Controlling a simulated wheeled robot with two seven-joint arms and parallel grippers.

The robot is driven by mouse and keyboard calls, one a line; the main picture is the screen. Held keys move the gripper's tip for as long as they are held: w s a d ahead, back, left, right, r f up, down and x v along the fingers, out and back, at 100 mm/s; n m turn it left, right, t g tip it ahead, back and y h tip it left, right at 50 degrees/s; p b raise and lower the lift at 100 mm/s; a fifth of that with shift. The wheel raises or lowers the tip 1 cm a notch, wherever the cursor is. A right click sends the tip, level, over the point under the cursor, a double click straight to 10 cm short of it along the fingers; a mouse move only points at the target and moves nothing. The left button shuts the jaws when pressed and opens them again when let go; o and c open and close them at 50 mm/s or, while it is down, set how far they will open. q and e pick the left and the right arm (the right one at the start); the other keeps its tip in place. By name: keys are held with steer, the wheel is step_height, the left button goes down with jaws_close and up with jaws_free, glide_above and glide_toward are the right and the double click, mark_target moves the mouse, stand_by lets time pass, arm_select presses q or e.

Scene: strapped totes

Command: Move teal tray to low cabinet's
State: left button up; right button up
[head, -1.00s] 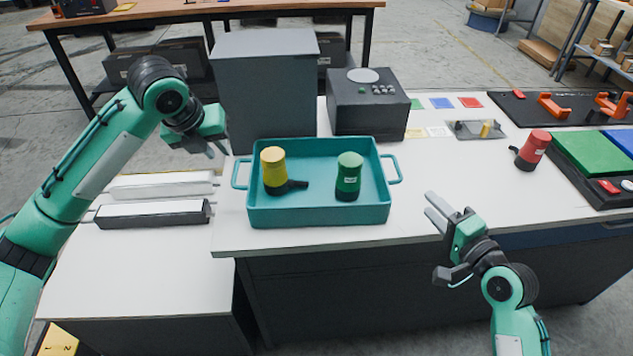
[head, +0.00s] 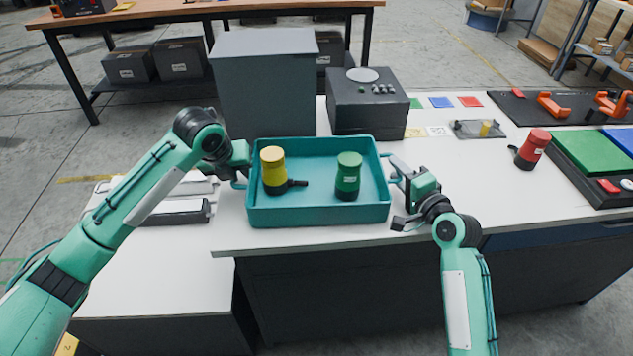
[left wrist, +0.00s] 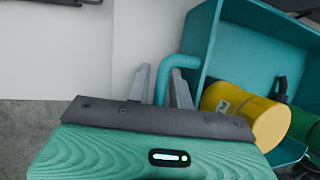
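The teal tray (head: 318,215) sits on the white counter, holding a yellow-topped cylinder (head: 273,168) and a green cylinder (head: 348,176). My left gripper (head: 240,178) is at the tray's left handle. In the left wrist view, its two fingers (left wrist: 161,85) stand apart on either side of the teal handle (left wrist: 178,63), with a gap showing. My right gripper (head: 393,170) is at the tray's right handle, its fingers apart around it; the handle is partly hidden. The low cabinet (head: 160,275) has a pale top, left of and lower than the counter.
White and dark bars (head: 180,212) lie toward the back of the low cabinet top. A grey box (head: 265,90) and a dark control box (head: 368,105) stand behind the tray. A red cylinder (head: 533,148) and green panel (head: 595,160) are at right. The cabinet's front top is clear.

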arm_select(q)
steer(key=shift+c, duration=0.4)
arm_select(e)
steer(key=shift+c, duration=0.5)
arm_select(q)
jaws_close()
arm_select(e)
steer(key=c, duration=0.4)
jaws_close()
arm_select(q)
steer(key=shift+w+r, duration=0.1)
steer(key=shift+r, duration=0.2)
arm_select(e)
steer(key=shift+r, duration=0.25)
